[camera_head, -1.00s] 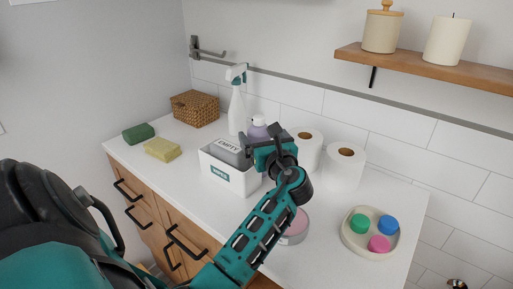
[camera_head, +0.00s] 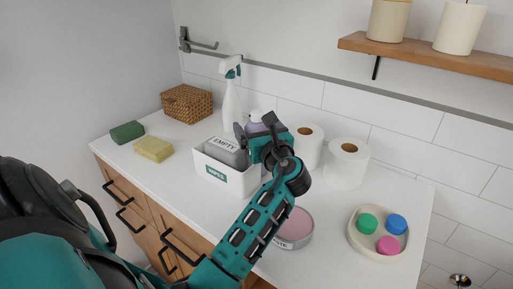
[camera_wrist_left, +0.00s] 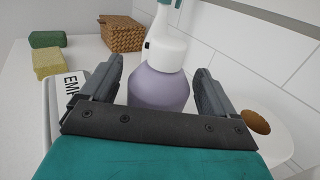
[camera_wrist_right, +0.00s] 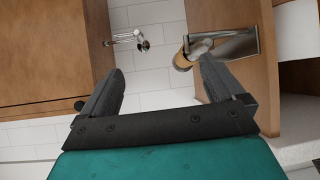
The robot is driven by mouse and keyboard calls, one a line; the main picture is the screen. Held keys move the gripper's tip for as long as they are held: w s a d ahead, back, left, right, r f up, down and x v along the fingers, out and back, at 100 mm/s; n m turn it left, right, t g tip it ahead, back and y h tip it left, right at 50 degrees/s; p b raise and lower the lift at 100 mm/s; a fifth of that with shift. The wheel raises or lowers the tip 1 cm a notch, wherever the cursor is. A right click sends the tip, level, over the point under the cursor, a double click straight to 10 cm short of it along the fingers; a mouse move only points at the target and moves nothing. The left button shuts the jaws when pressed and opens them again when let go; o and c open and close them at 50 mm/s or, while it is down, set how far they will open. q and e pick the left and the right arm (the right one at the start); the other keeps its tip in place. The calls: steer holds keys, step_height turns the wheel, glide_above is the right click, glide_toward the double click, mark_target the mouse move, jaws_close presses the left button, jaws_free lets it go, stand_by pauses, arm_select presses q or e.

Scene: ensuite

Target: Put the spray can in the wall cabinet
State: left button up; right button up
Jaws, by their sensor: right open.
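The lavender can with a white cap (camera_head: 256,127), which I take as the spray can, stands upright behind the white bin on the counter. My left gripper (camera_head: 262,133) is in front of it and partly hides it. In the left wrist view the lavender can (camera_wrist_left: 158,88) lies between the two open fingers (camera_wrist_left: 155,85), with a gap on each side. My right gripper (camera_wrist_right: 160,85) is open and empty. In the right wrist view a wooden cabinet front (camera_wrist_right: 45,50) with a dark knob is at left; I cannot tell whether it is the wall cabinet.
The white bin (camera_head: 217,175) holds a grey block marked EMPTY. A white spray bottle (camera_head: 231,105), wicker basket (camera_head: 187,104), sponges (camera_head: 153,149), paper rolls (camera_head: 346,165), a round tin (camera_head: 295,228) and a tray with coloured pucks (camera_head: 361,243) surround the arm. A shelf (camera_head: 430,55) is above.

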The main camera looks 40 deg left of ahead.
arm_select(q)
steer(key=c, duration=1.4)
steer(key=shift+r, duration=0.15)
